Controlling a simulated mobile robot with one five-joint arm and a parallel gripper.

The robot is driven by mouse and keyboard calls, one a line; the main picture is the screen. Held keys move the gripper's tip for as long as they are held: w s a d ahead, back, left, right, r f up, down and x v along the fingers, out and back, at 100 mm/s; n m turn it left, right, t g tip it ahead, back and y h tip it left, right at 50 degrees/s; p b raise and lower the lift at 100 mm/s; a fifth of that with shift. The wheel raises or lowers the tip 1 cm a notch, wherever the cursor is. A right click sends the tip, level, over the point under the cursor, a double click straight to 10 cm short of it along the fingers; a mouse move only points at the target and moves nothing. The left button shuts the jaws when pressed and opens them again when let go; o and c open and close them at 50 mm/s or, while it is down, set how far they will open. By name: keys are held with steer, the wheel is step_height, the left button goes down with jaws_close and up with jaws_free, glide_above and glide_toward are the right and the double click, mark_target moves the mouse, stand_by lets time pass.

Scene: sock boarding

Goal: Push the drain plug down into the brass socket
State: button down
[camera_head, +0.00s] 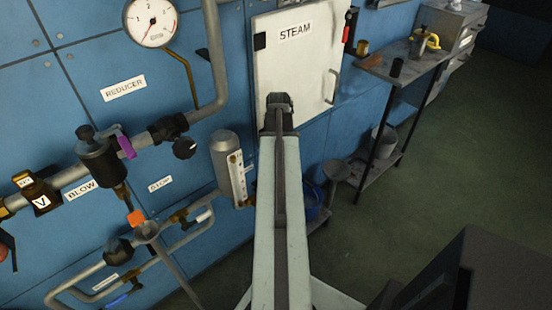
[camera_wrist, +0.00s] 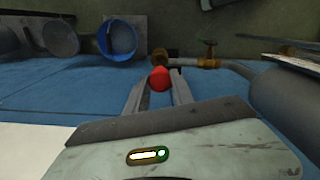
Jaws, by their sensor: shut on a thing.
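In the wrist view, my gripper (camera_wrist: 159,88) is shut on a red, rounded piece, which I take to be the drain plug (camera_wrist: 159,77). The plug sits between the two grey fingertips. A dark brass fitting, probably the brass socket (camera_wrist: 159,57), shows just beyond the plug at the end of a pipe. The plug overlaps its near edge in the picture, and I cannot tell whether they touch. In the head view my arm hides the gripper, the plug and the fitting.
A brass valve with a green handle (camera_wrist: 208,55) stands right of the fitting. A grey cylinder (camera_wrist: 285,100) is close on the right. In the head view, a shelf stand (camera_head: 400,75) is at right, with open floor (camera_head: 430,185) beyond.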

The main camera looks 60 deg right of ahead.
steer(key=shift+s+f+b, duration=0.1)
steer(key=shift+f+b, duration=2.45)
steer(key=shift+f, duration=0.25)
steer(key=shift+f, duration=0.15)
steer(key=shift+f+b, duration=0.35)
steer(key=shift+b, duration=0.1)
steer(key=shift+f+b, duration=1.45)
steer(key=shift+b, duration=0.05)
steer(key=c, duration=1)
jaws_free()
steer(key=shift+r, duration=0.15)
step_height(320, 180, up, 8)
steer(key=p, duration=0.8)
steer(key=shift+f, duration=0.2)
